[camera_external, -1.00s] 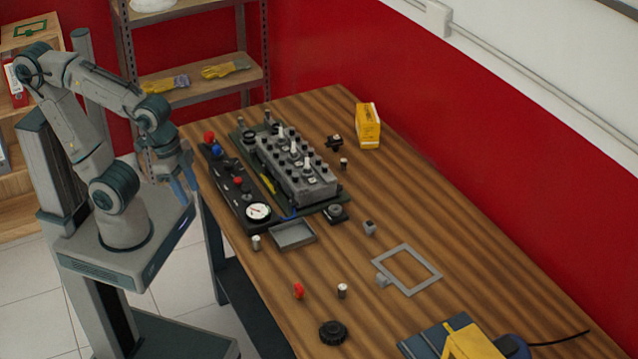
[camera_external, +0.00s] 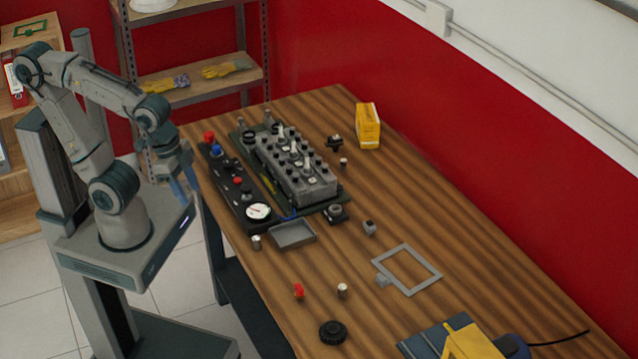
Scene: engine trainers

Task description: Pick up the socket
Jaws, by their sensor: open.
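Several small metallic cylinders stand on the wooden table, and I cannot tell for sure which is the socket. One silver cylinder (camera_external: 343,290) stands near the front, another (camera_external: 256,242) is by the table's left edge, and a small one (camera_external: 343,162) is farther back. A grey, dark-topped piece (camera_external: 369,227) sits near the table's middle. My gripper (camera_external: 184,190) is open and empty, pointing down at the table's left edge, apart from all of these pieces. Its fingers look blurred.
An engine block (camera_external: 297,172) with a gauge panel (camera_external: 258,211) fills the table's back left. A grey tray (camera_external: 292,235), flat frame (camera_external: 432,270), red piece (camera_external: 299,291), black knob (camera_external: 333,332) and yellow box (camera_external: 368,126) stand around.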

